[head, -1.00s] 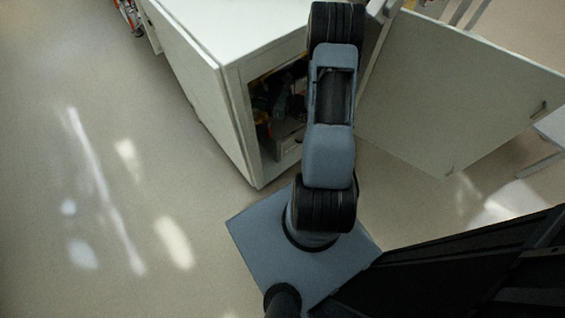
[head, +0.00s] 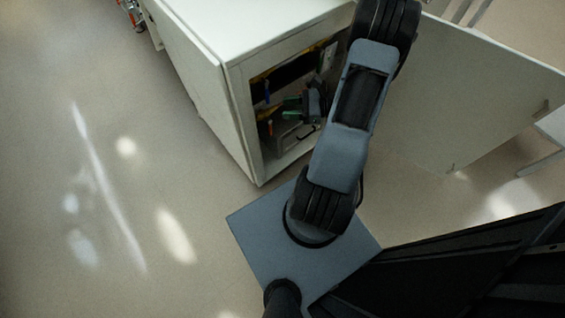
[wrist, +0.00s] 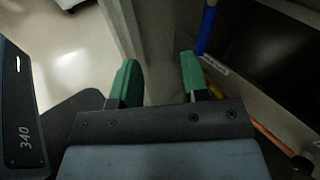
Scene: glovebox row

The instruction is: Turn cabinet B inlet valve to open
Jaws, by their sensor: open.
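A white cabinet (head: 190,75) stands open in the head view; no letter on it can be read. My gripper (head: 286,107) is inside its opening, with green fingers apart and nothing between them. The fingers also show in the wrist view (wrist: 157,75). An upright blue bar (wrist: 206,30) stands right of the fingers in the wrist view, apart from them. It also shows in the head view (head: 267,91), left of the gripper. It may be a valve handle, but I cannot tell which valve or its position. A pale label (wrist: 215,65) below it is unreadable.
The open cabinet door (head: 470,90) spreads to the right of my arm. A dark panel (wrist: 285,45), a yellow part (wrist: 213,87) and an orange rod (wrist: 270,137) are at the right in the wrist view. The floor (head: 100,200) left of the cabinet is clear.

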